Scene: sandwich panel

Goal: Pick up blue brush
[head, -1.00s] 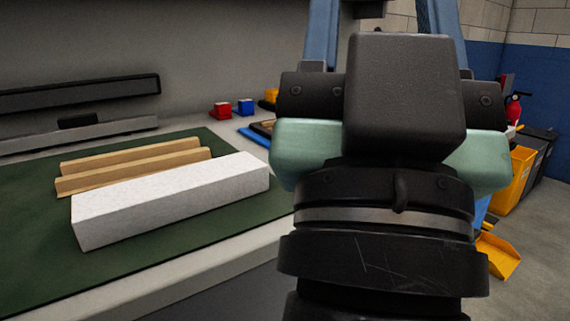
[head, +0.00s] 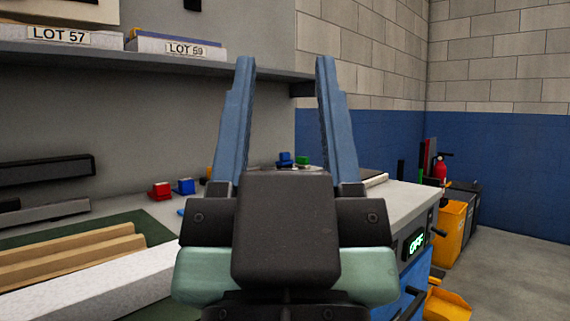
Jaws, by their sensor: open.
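I cannot make out a blue brush for certain. A small blue object (head: 285,158) shows between the fingers, low behind my gripper's body, beside a green one (head: 302,160). Another small blue object (head: 185,187) sits left of the fingers, beside a red one (head: 161,191). My gripper's dark body hides the bench surface in the middle.
A white block (head: 95,285) and tan strips (head: 70,256) lie on a green mat (head: 152,229) at the left. A shelf (head: 150,57) with boxes labelled LOT runs above. A blue cabinet with a lit OFF display (head: 414,244) and a yellow bin (head: 449,231) stand at the right.

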